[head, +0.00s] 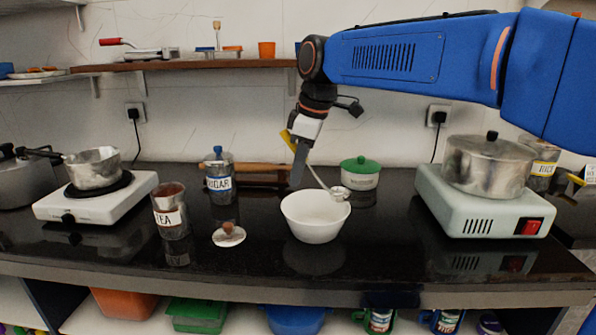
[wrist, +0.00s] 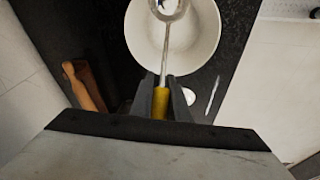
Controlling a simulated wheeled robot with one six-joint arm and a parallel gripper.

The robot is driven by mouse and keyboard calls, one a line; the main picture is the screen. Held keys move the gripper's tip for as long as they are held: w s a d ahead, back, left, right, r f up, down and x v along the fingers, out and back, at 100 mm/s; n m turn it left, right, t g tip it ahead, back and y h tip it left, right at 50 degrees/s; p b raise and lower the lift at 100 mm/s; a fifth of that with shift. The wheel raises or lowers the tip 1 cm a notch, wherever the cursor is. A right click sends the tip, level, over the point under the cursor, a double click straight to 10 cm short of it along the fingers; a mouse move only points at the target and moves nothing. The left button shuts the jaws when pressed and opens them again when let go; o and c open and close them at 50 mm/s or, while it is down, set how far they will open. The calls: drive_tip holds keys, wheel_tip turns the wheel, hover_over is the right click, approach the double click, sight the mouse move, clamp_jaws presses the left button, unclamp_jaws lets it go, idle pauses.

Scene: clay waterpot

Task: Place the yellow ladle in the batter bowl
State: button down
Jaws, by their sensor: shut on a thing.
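The ladle (head: 322,180) has a yellow handle, a thin metal shaft and a small metal cup. My gripper (head: 299,165) is shut on its yellow handle, which also shows between the fingers in the wrist view (wrist: 160,103). The ladle is tilted, with its cup at the lower right, over the right rim of the white batter bowl (head: 312,225). In the wrist view the cup (wrist: 168,8) appears over the bowl (wrist: 200,40) at the top edge. I cannot tell whether the cup touches the rim. The bowl stands upright on the black counter, and its visible inside looks empty.
A green-lidded pot (head: 360,175) stands behind the bowl on the right. A lid with a knob (head: 229,235), a tea jar (head: 170,212) and a sugar jar (head: 219,180) are to its left. A hot plate with a large pot (head: 486,168) is at right. Counter in front is clear.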

drive_tip(key=shift+f, duration=0.6)
drive_tip(key=c, duration=1.7)
unclamp_jaws()
drive_tip(key=shift+r, duration=0.15)
drive_tip(key=v, duration=1.3)
drive_tip(key=shift+w+a, duration=0.1)
